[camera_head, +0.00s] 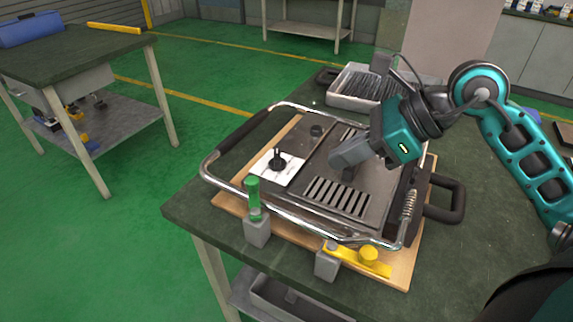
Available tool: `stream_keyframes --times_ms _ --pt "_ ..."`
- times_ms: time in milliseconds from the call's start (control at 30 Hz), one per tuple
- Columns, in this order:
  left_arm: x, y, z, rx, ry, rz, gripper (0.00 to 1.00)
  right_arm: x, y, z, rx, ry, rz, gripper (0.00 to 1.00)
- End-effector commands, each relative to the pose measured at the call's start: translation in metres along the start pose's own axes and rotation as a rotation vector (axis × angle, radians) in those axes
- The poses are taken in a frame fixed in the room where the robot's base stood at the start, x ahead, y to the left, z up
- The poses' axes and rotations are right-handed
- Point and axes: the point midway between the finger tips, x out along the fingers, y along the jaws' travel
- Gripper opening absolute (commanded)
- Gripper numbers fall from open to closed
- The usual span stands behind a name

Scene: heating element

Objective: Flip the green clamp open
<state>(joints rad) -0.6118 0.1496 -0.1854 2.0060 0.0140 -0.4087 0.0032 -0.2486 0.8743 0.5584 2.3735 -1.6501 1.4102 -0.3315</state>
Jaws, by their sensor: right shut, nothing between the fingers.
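The green clamp (254,196) stands upright on a grey block (257,231) at the front left of the heating element (345,190). It is beside the chrome rail of the device. My right gripper (338,160) reaches in from the right over the device's dark top plate, near the slotted vents. It is shut and empty, apart from the green clamp and to its upper right. My left gripper is not in view.
A yellow clamp (362,258) lies flat at the front right on another grey block. A wooden board (402,270) lies under the device on the dark workbench (190,207). A grey tray (352,98) sits behind. A second table (75,50) stands at left.

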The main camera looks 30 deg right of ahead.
Motion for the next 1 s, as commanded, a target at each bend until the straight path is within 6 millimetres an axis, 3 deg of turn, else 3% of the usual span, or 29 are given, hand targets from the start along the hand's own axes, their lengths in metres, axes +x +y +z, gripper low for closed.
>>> stream_keyframes --times_ms 267,467,1000 --pt "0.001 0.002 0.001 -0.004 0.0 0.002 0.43 0.001 0.0 -0.001 0.001 0.0 0.001 0.0" --pt "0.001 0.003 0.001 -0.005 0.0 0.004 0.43 0.013 0.0 -0.001 0.002 0.0 0.004 0.0" --pt "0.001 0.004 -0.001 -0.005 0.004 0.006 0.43 0.096 0.0 0.0 0.002 -0.004 0.004 0.0"
